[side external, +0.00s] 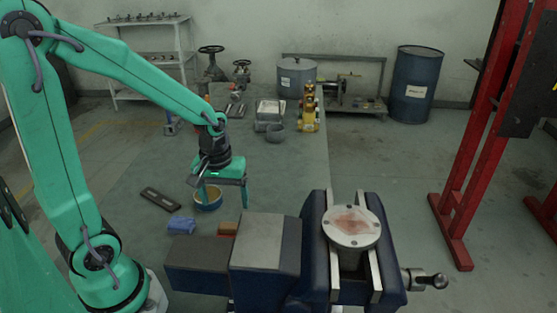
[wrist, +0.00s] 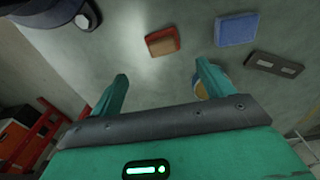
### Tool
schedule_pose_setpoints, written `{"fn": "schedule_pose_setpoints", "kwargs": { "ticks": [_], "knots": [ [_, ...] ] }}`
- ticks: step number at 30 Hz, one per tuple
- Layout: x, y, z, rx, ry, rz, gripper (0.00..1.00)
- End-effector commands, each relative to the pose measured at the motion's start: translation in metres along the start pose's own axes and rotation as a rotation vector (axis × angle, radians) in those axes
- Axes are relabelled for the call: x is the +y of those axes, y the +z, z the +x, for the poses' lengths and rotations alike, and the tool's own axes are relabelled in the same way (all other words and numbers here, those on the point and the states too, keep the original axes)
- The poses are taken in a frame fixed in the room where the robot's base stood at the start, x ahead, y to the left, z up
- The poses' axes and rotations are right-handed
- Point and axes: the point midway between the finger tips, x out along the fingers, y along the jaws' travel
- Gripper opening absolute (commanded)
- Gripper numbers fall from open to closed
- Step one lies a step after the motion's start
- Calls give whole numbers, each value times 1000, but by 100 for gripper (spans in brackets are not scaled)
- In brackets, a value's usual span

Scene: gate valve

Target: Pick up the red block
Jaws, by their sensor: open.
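A dark slotted plate (side external: 160,199) and a yellowish bowl (side external: 208,202) are nearby. The large blue vise (side external: 315,250) with a round flange (side external: 352,226) stands in front right.

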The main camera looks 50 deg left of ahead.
Motion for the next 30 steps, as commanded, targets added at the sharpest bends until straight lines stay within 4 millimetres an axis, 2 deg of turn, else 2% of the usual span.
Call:
{"fn": "schedule_pose_setpoints", "kwargs": {
  "ticks": [3, 6, 16, 24, 30],
  "knots": [
    [-3, -2, 15, -30, -22, -58, 80],
    [-4, -4, 22, -42, -31, -86, 80],
    [-5, -4, 28, -47, -35, -100, 80],
    [-5, -3, 46, -48, -35, -99, 80],
    [-5, -2, 51, -46, -34, -99, 80]
  ]
}}
